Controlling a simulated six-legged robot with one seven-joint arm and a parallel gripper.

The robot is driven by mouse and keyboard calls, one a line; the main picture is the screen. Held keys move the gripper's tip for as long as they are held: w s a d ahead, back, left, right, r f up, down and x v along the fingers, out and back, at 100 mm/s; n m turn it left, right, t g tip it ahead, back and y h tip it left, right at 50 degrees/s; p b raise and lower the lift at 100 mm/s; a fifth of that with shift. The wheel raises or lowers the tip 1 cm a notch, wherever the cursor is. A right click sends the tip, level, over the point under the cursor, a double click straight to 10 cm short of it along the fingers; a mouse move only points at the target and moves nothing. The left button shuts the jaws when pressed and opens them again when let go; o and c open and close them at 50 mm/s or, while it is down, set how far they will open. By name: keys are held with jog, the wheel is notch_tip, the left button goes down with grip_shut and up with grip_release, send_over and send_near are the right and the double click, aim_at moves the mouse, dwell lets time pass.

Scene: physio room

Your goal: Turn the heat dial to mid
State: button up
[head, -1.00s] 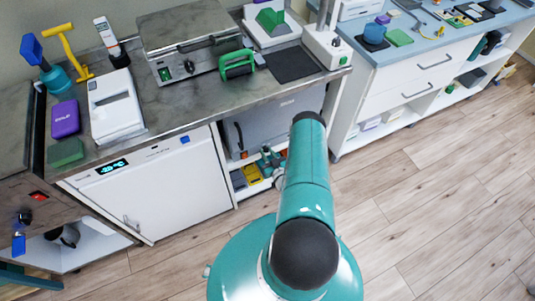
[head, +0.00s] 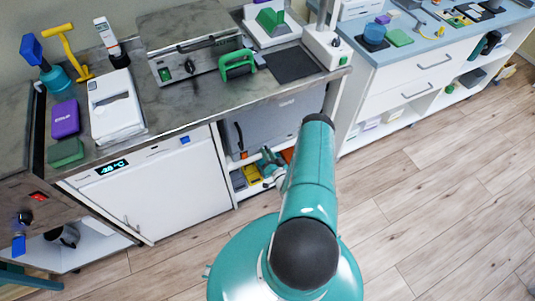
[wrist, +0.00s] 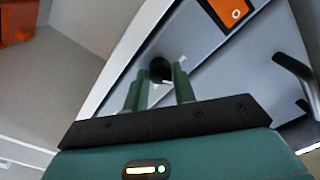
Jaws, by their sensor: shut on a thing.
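In the wrist view, a dark round dial (wrist: 160,70) sits on a pale grey panel (wrist: 205,65). The green fingers of my gripper (wrist: 161,82) stand on either side of it and are shut on it. The dial's pointer and any scale marks are too small or hidden to read. In the head view, my gripper (head: 270,163) is low in front of the grey unit (head: 275,120) under the counter, and my arm hides part of that unit. The dial itself cannot be made out there.
An orange label (wrist: 228,10) and a dark handle (wrist: 295,80) are close to my gripper. Below the grey unit is a shelf with a yellow bin (head: 252,175). The wooden floor (head: 440,190) at right is clear.

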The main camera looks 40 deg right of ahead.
jog(key=shift+m, duration=2.2)
jog(key=shift+a, duration=0.1)
jog(key=o, duration=1)
jog(key=v, duration=1.3)
jog(key=shift+s, duration=0.4)
jog(key=shift+a, duration=0.1)
